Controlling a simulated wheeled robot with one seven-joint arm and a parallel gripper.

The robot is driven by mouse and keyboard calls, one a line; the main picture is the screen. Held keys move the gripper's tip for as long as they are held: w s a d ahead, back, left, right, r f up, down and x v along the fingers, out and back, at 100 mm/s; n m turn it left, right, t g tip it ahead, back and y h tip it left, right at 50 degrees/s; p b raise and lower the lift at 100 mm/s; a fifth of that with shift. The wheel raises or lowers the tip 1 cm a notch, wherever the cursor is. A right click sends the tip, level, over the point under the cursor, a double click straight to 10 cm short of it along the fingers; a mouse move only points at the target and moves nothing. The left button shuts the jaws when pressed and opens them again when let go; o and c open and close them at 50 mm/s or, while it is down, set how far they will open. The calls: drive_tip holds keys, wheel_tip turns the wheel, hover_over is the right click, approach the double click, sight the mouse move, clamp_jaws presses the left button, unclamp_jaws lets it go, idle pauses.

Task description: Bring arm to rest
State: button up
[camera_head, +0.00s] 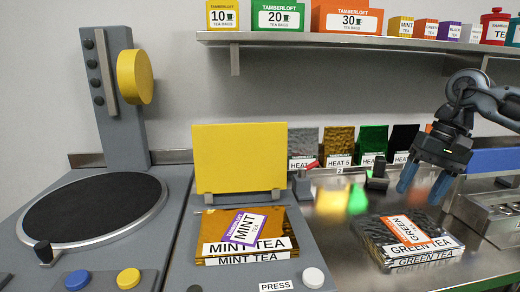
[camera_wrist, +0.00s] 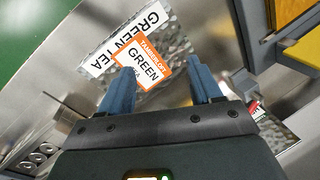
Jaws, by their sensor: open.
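My gripper (camera_head: 424,182) is at the right in the head view, pointing down with its blue fingers apart and nothing between them. It is above the green tea pack (camera_head: 408,240), a dark shiny pack with an orange-edged "GREEN" tag lying on it. In the wrist view, my gripper (camera_wrist: 160,88) shows both fingers spread, with the green tea pack (camera_wrist: 168,50) and its tag beyond the fingertips. The fingers look apart from the pack.
A press with a raised yellow plate (camera_head: 240,156) holds a mint tea pack (camera_head: 215,226). A round turntable machine (camera_head: 92,210) is at the left. A shelf (camera_head: 300,40) bears several tea boxes. Heat-labelled foil sheets (camera_head: 340,146) stand behind.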

drive_tip(key=s+a+f+m+g+y, duration=0.15)
drive_tip(key=a+y, duration=0.35)
drive_tip(key=a, duration=0.8)
drive_tip(key=s+a+f+m+t+y, duration=0.1)
drive_tip(key=s+a+y, duration=0.3)
drive_tip(key=a, duration=0.8)
drive_tip(key=s+a+r+m+y, duration=0.7)
drive_tip(key=s+a+m+y, duration=0.15)
drive_tip(key=a+y, duration=0.25)
drive_tip(key=s+d+f+n+t+h, duration=0.5)
drive_tip(key=s+d+f+h, duration=0.1)
drive_tip(key=s, duration=0.5)
drive_tip(key=s+d+f+n+t+h, duration=0.5)
drive_tip(key=s+h, duration=0.4)
drive_tip(key=s, duration=0.2)
drive_tip(key=s+d+f+n+t+h, duration=0.5)
drive_tip(key=s+d+f+h, duration=0.3)
drive_tip(key=s, duration=0.3)
drive_tip(key=shift+d, duration=0.2)
